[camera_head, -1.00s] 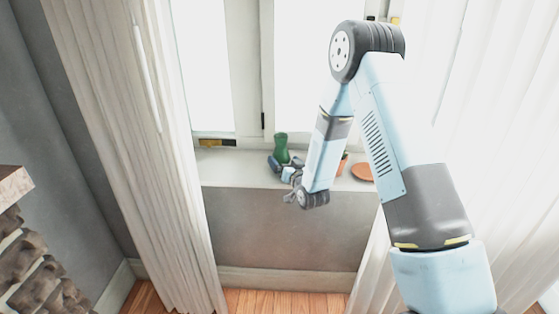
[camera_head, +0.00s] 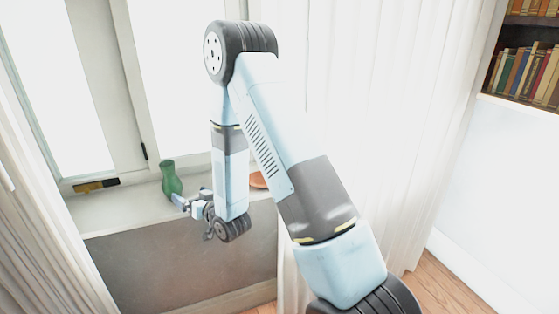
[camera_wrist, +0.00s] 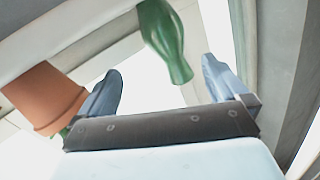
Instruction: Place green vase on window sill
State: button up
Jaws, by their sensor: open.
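The green vase (camera_head: 171,179) stands upright on the window sill (camera_head: 122,207), near the window frame. In the wrist view the vase (camera_wrist: 166,40) shows beyond the open fingers, in the gap between them, and its far end is cut off by the picture's top edge. My gripper (camera_head: 190,200) is open and empty, just right of and in front of the vase in the head view. In the wrist view my gripper (camera_wrist: 162,66) has its two fingers wide apart, with nothing between the pads. I cannot tell whether a finger touches the vase.
A terracotta pot (camera_wrist: 44,97) is beside the left finger in the wrist view. Curtains (camera_head: 355,110) hang on both sides. Bookshelves (camera_head: 530,65) are at upper right.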

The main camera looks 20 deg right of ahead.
jog(key=s+d+r+g+h, duration=0.2)
jog(key=s+d+r+h, duration=0.15)
jog(key=d+r, duration=0.45)
jog(key=s+d+r+g+h, duration=0.25)
jog(key=s+d+r, duration=0.2)
jog(key=r, duration=0.75)
jog(key=s+d+r+g, duration=0.2)
jog(key=s, duration=0.7)
jog(key=s+d+r+m+g+h, duration=0.1)
jog(key=s+d+r, duration=0.1)
jog(key=s, duration=0.7)
jog(key=s+d+r+m+g, duration=0.1)
jog(key=s+r, duration=0.3)
jog(key=s, duration=0.5)
jog(key=shift+d+g, duration=0.8)
jog(key=shift+g, duration=0.05)
